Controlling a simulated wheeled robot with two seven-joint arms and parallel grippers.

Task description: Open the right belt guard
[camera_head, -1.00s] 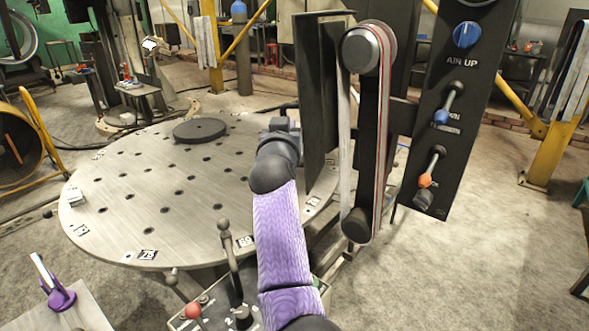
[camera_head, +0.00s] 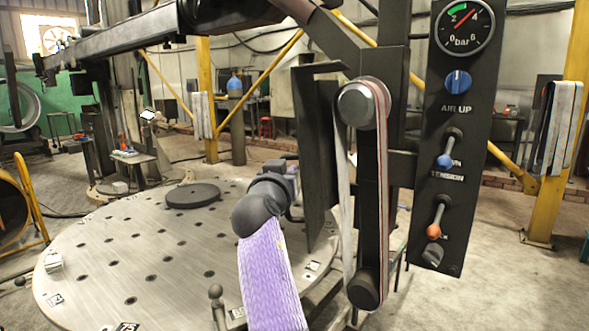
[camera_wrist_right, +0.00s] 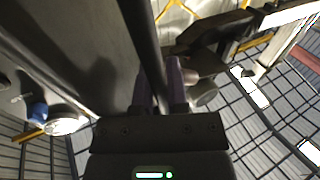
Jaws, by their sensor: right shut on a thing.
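The right belt guard (camera_head: 318,150) is a dark grey upright panel with a bent top, just left of the belt arm in the head view. It stands swung out from the belt, with a gap between. In the right wrist view its broad grey face (camera_wrist_right: 75,45) fills the upper left. My right gripper (camera_wrist_right: 160,95) is shut on a dark bar (camera_wrist_right: 138,35) that runs along the guard between its fingers. In the head view this gripper (camera_head: 291,185) is at the guard's left side, its fingertips mostly hidden. My left gripper is out of view.
The belt arm (camera_head: 372,200) with its pulleys hangs right of the guard. A control panel (camera_head: 452,150) with gauge, knob and levers stands further right. A round perforated table (camera_head: 150,250) with a dark disc (camera_head: 193,196) lies left and below.

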